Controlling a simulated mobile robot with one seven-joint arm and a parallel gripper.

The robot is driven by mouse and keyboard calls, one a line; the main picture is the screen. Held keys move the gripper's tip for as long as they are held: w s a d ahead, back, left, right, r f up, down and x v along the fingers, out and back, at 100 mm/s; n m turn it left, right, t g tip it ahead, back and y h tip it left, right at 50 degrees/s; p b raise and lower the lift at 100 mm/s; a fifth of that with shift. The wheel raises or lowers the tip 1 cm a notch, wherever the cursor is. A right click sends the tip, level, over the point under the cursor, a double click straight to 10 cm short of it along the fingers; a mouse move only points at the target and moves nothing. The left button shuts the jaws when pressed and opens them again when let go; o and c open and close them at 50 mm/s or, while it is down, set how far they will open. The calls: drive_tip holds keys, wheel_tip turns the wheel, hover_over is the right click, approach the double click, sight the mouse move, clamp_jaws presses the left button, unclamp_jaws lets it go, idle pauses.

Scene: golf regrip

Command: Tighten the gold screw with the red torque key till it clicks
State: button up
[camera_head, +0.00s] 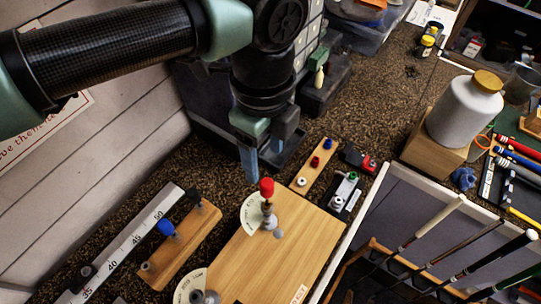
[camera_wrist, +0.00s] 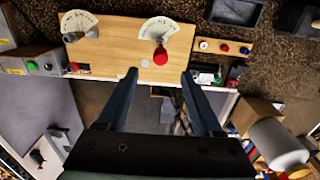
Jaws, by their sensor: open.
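A red-topped key (camera_head: 266,187) stands upright at a metal post on the light wooden board (camera_head: 262,262), beside a white dial card (camera_head: 251,213). In the wrist view its red top (camera_wrist: 160,56) lies just beyond the gap between my fingertips, below the dial card. I cannot make out the gold screw; the key and post may hide it. My gripper (camera_wrist: 158,74) is open and empty. In the head view its blue finger (camera_head: 249,165) points down just behind and left of the red top, apart from it.
A second dial and post (camera_head: 205,296) stand at the board's near corner. A wooden strip with a blue knob (camera_head: 166,228) and a ruler lie left. A small strip with coloured caps (camera_head: 315,161) lies behind right. A white bottle (camera_head: 466,108) and golf clubs are at right.

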sight(267, 192)
wheel_tip(267, 192, down, 13)
drive_tip(key=p, duration=0.4)
drive_tip(key=shift+d+r, duration=0.1)
drive_tip(key=shift+r, duration=0.05)
clamp_jaws()
idle(0.6)
